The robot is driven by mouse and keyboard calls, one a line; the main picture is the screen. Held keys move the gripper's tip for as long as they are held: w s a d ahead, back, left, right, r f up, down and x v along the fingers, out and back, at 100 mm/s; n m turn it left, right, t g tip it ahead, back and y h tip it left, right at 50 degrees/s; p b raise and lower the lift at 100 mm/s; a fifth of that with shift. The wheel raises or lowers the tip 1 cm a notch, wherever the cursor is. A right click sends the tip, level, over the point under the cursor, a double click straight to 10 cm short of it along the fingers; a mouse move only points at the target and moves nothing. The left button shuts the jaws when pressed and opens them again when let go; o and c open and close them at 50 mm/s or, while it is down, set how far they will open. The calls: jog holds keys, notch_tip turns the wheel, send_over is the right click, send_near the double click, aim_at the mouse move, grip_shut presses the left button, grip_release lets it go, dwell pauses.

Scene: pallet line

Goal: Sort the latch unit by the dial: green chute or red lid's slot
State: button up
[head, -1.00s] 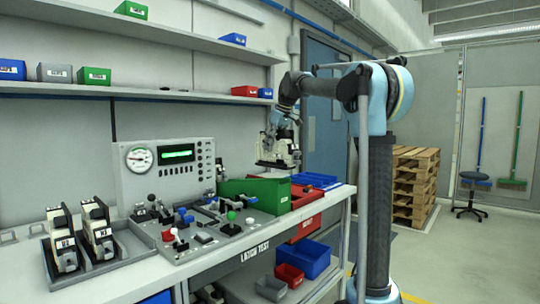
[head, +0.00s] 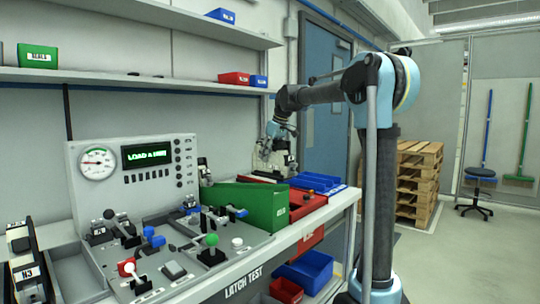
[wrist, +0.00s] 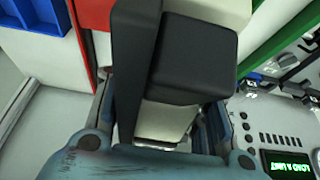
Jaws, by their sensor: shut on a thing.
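My gripper (head: 277,139) is shut on a cream-and-black latch unit (wrist: 165,85), which fills the middle of the wrist view. In the head view it is above the back right of the bench, by the red lid (head: 313,199); whether the unit touches anything there is unclear. The green chute (head: 262,208) stands left of the red lid. The lid's slot cannot be made out. The round dial (head: 98,163) has its needle toward the left. The display (head: 147,155) appears to read LOAD A UNIT.
Another latch unit (head: 22,262), marked N3, stands at the left edge. The test panel's levers and green knob (head: 211,240) rise in front of the chute. A blue tray (head: 318,181) lies behind the red lid. Bins sit on the shelf below.

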aim_at(277, 170)
jog(key=shift+f, duration=2.4)
notch_tip(277, 170, down, 13)
jog(key=shift+s, duration=0.25)
jog(key=o, duration=1.2)
jog(key=shift+f, duration=0.1)
jog(key=shift+o, duration=1.1)
jog(key=shift+w+f, duration=0.15)
jog(key=shift+w, duration=0.05)
jog(key=v, duration=1.2)
jog(key=shift+w+d, duration=0.1)
